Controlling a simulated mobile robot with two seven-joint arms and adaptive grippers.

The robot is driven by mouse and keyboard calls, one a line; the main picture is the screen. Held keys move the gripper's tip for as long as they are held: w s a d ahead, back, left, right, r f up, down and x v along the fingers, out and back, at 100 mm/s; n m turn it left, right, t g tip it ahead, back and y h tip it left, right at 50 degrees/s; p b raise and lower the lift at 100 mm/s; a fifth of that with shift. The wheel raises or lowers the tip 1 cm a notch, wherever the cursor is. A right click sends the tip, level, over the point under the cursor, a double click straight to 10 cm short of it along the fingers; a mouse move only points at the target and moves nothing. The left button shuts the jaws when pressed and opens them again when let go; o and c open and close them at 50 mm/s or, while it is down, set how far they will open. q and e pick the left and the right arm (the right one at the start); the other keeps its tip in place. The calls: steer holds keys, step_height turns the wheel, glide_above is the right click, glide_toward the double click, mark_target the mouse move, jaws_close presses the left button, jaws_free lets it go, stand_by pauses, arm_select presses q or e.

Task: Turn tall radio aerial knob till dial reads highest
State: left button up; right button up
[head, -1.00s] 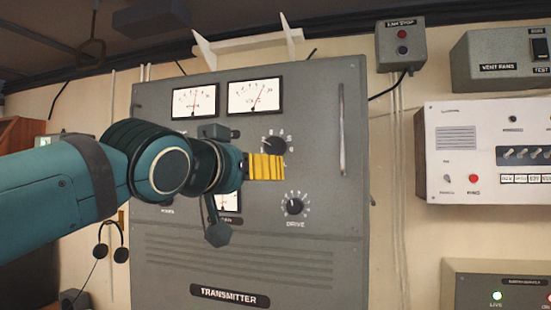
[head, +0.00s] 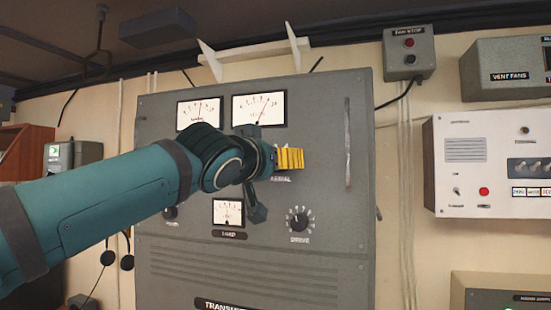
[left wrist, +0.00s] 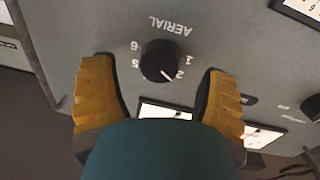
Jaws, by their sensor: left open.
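The grey transmitter (head: 330,130) stands upright against the wall. Its black aerial knob (left wrist: 158,58) shows in the left wrist view under an upside-down AERIAL label, its white pointer line near the 2. In the head view the knob is hidden behind my left gripper (head: 290,158), with the label just below. My left gripper (left wrist: 162,68) is open; its yellow fingers stand on either side of the knob with gaps. The upper left meter (head: 200,112), upper right meter (head: 258,108) and LOAD meter (head: 228,212) have needles too small to read exactly. My right gripper is not in view.
The DRIVE knob (head: 299,218) sits below the aerial label. A long vertical handle (head: 348,142) is on the panel's right side. A fan stop box (head: 408,52) and a white panel (head: 490,160) hang on the wall to the right.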

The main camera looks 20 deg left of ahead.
arm_select(q)
steer(key=shift+w+d, duration=0.1)
steer(key=shift+w, duration=0.7)
steer(key=c, duration=1.2)
steer(key=shift+c, duration=0.2)
